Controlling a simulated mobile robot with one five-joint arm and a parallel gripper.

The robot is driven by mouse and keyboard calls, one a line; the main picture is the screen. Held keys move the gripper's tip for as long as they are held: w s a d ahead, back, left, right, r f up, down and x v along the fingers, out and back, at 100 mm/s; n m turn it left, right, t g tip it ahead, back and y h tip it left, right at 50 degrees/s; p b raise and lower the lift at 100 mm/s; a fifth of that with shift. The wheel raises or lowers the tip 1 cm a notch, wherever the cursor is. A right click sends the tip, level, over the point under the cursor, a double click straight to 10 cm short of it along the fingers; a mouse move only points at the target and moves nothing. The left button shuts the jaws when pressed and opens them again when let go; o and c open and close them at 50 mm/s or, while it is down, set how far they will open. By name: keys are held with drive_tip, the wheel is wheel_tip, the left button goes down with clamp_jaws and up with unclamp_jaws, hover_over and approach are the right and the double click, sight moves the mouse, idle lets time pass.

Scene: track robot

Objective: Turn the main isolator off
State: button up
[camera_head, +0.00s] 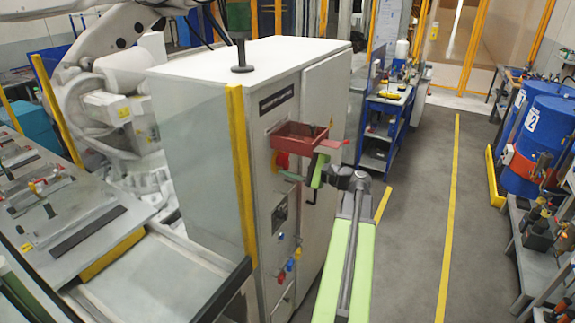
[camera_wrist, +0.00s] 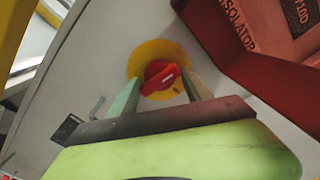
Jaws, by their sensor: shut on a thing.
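The main isolator is a red rotary handle (camera_wrist: 160,74) on a round yellow plate (camera_wrist: 148,52), set in the pale front of a cabinet (camera_head: 222,135). In the head view the red handle (camera_head: 282,160) shows just below a red box, partly hidden by my gripper (camera_head: 293,175). In the wrist view my gripper (camera_wrist: 163,80) has its two green-grey fingers on either side of the handle, shut on it. The handle's bar slants slightly, its right end higher. The handle's lower part is close against the fingers.
A red box (camera_head: 300,134) marked with lettering, "ISOLATOR" readable in the wrist view (camera_wrist: 235,28), juts out just above and right of the handle. Coloured sockets (camera_head: 289,264) sit lower on the cabinet.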

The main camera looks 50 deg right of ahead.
drive_tip(key=shift+a+n, duration=0.1)
drive_tip(key=shift+n, duration=0.5)
drive_tip(key=o, duration=1)
drive_tip(key=shift+s+a, duration=0.1)
drive_tip(key=v, duration=1.7)
drive_tip(key=shift+s, duration=0.2)
